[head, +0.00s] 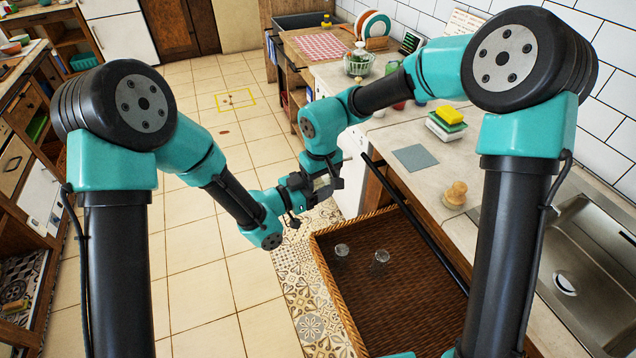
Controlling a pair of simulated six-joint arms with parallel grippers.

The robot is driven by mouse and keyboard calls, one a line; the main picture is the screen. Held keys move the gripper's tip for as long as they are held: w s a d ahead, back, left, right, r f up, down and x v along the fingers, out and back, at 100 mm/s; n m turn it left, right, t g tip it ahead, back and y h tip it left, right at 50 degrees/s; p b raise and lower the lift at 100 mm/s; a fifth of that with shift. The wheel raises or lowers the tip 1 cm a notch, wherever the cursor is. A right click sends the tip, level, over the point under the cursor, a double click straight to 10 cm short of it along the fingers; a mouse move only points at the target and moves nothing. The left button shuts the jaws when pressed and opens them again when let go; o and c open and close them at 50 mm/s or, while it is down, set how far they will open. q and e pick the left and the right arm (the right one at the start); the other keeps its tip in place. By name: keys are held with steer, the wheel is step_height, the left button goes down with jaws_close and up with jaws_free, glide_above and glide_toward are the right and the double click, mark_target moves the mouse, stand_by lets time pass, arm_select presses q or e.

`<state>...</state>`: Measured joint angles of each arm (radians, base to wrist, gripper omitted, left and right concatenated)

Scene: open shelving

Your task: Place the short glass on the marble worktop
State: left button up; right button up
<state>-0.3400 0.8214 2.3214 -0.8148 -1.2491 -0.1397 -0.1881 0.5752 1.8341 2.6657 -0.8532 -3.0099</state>
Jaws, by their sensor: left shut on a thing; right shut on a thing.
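My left gripper (300,190) and my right gripper (322,184) meet above the tiled floor, left of the marble worktop (410,190). Both are shut on the same small pale thing (321,183), which looks like a glass. The fingers hide most of it, so I cannot tell its height. Two clear glasses stand apart in a brown wicker tray (325,292) below: a left glass (341,251) and a right glass (380,261). The left one looks a little shorter.
On the worktop are a grey square mat (415,158), a wooden knob-like object (455,193) and stacked sponges (447,120). A steel sink (585,255) is at right. A black rail (420,225) runs along the worktop's front. Bare worktop lies around the mat.

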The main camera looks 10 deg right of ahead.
arm_select(q)
steer(key=shift+c, duration=1.4)
arm_select(e)
steer(key=o, duration=1)
steer(key=shift+o, duration=0.4)
steer(key=shift+a, duration=0.1)
steer(key=shift+s, duration=0.1)
arm_select(q)
steer(key=shift+d, duration=0.1)
arm_select(e)
steer(key=shift+c, duration=0.3)
